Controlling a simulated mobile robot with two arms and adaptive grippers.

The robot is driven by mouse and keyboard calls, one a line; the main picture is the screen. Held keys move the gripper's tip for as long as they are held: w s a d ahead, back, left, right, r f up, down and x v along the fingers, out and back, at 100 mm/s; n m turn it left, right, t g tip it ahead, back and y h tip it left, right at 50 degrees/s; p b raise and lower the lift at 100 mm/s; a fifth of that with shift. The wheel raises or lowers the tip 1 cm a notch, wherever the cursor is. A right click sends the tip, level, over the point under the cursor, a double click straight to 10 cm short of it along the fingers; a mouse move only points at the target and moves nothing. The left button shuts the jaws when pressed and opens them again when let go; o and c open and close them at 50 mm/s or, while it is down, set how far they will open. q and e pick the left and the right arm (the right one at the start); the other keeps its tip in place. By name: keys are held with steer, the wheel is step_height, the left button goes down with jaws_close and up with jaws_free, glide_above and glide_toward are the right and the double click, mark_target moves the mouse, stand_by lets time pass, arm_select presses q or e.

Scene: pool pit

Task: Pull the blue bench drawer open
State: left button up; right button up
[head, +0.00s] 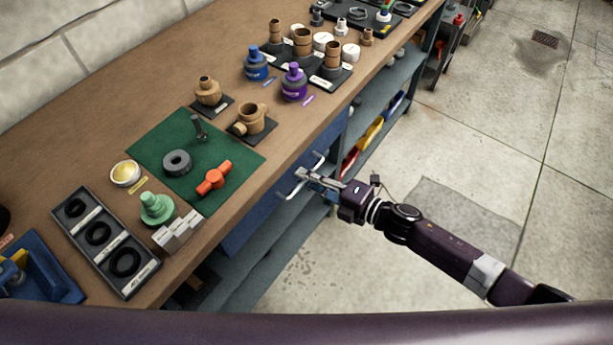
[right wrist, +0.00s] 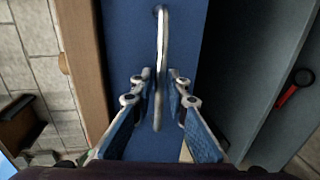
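The blue drawer (head: 255,215) sits under the front edge of the brown bench top; its front looks about level with the bench edge. Its pale bar handle (head: 288,193) stands out from the front. My right gripper (head: 308,174) is at the handle, reaching in from the right. In the right wrist view, the handle (right wrist: 162,50) runs between the two fingers of the gripper (right wrist: 160,76). The fingers are apart, with a gap on each side of the bar. The drawer front (right wrist: 185,30) lies beyond them. My left gripper is not in view.
The bench top (head: 60,170) holds a green mat (head: 150,140), a black tray with rings (head: 92,235), and several fittings and bottles. A blue-grey lower shelf (head: 262,262) with colored bins (head: 370,133) is below. The concrete floor (head: 480,140) in front is clear.

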steer(key=shift+w+a, duration=0.15)
jaws_close()
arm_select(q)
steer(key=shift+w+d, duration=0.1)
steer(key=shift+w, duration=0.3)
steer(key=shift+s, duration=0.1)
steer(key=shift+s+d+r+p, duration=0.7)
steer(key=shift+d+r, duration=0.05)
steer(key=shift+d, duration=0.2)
arm_select(e)
steer(key=f+v, duration=0.3)
steer(key=v, duration=1.3)
steer(key=d+f+v, duration=0.1)
steer(key=f+v, duration=0.2)
steer(key=v, duration=1.3)
steer(key=shift+s+d+f, duration=0.2)
steer(key=shift+s+f, duration=0.15)
steer(key=shift+s, duration=0.15)
jaws_free()
